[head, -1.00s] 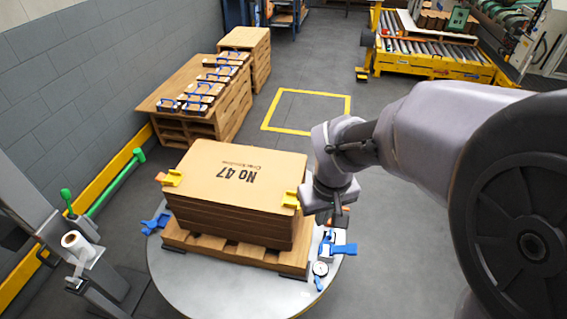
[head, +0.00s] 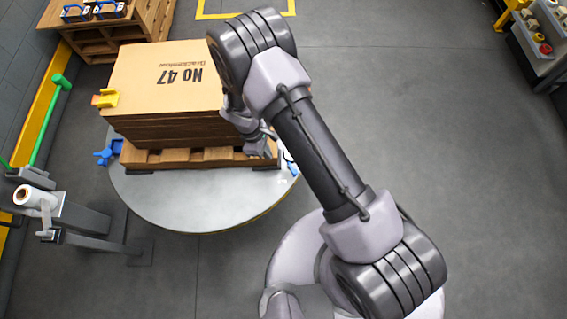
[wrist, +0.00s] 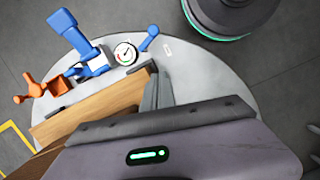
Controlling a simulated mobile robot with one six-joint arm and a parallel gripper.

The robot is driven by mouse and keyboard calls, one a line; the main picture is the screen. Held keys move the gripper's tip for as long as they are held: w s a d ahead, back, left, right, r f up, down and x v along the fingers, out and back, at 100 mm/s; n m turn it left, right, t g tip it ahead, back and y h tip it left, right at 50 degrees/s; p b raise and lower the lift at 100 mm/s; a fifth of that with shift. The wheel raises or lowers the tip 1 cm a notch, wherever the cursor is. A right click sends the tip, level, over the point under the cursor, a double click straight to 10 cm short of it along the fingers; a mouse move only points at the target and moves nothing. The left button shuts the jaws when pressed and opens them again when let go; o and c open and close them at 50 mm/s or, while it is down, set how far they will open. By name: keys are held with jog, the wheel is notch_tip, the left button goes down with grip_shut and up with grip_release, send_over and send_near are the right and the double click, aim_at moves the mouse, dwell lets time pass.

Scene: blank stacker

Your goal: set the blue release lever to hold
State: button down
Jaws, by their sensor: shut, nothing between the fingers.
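In the wrist view, a large blue lever (wrist: 74,32) stands on a bracket at the round table's edge. Beside it is a white dial gauge (wrist: 125,54) with a small blue lever (wrist: 148,38) pointing outward. I cannot tell which of the two is the release lever, and no hold mark is readable. My gripper (wrist: 157,88) is shut and empty, beside the pallet's end and apart from both levers. In the head view, my gripper (head: 268,147) is at the right end of the pallet, and my arm mostly hides the levers.
A stack of brown blanks marked No 47 (head: 150,85) lies on a wooden pallet (head: 190,158) on the round grey table (head: 190,205). A yellow clip (head: 105,98) sits at its left. Orange parts (wrist: 45,88) stand beside the large lever. Floor at right is clear.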

jog(key=b+x, duration=0.5)
jog(key=x, duration=0.5)
jog(key=shift+f, duration=0.3)
jog(key=d, duration=0.1)
jog(key=d+b, duration=0.1)
jog(key=s+d, duration=0.1)
jog(key=shift+d+r, duration=0.35)
jog(key=shift+r, duration=0.1)
jog(key=shift+d, duration=0.1)
